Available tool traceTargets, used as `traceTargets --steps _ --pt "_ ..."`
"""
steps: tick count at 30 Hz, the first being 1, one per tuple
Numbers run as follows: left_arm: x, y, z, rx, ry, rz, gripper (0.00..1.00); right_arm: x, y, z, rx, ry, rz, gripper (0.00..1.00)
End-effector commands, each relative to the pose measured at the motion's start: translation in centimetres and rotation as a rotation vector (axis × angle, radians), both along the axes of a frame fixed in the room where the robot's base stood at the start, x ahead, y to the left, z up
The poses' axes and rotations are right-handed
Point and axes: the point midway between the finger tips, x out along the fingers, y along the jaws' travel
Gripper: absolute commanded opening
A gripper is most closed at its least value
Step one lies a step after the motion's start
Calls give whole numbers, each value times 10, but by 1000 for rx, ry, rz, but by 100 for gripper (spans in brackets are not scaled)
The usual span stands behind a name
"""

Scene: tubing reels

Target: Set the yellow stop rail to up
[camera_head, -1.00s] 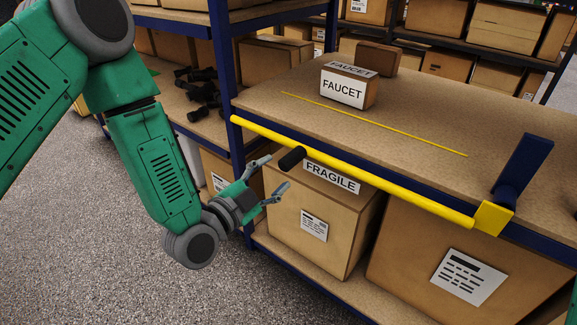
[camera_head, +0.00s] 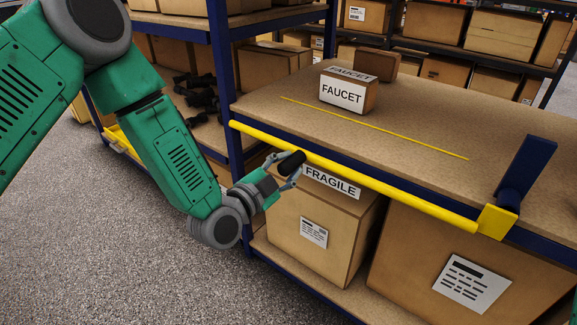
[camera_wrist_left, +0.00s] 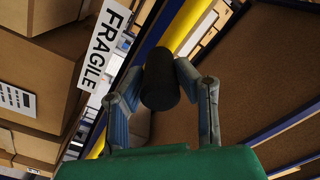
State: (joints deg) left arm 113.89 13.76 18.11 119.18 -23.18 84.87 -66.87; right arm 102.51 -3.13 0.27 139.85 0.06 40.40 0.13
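The yellow stop rail (camera_head: 390,193) runs along the front edge of the shelf top, low against the blue beam, in the head view. A black handle (camera_head: 291,162) sticks out from it toward me near its left end. My left gripper (camera_head: 287,167) is at this handle, with one finger on each side. In the left wrist view the handle (camera_wrist_left: 160,80) sits between the two fingertips (camera_wrist_left: 160,72), which appear to press on it from both sides. My right gripper is out of view.
A FAUCET box (camera_head: 347,92) stands on the shelf top (camera_head: 425,125), behind a thin yellow line (camera_head: 375,128). A FRAGILE box (camera_head: 310,215) sits just below the rail. A blue bracket (camera_head: 526,170) rises at the rail's right end. Open floor lies at left.

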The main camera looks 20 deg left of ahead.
Motion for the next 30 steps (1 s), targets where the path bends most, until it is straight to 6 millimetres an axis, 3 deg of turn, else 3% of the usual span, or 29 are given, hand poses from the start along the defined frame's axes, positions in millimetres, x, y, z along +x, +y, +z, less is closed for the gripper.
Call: traceTargets --steps 5,18,29,30 --pt "-1 -1 8 1 2 -2 0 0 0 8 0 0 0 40" --pt "-1 -1 84 0 -5 -3 0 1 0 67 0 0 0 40" --pt "0 -1 88 -3 -9 -1 0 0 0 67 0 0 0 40" --pt "0 -1 88 -3 -9 -1 38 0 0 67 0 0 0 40"
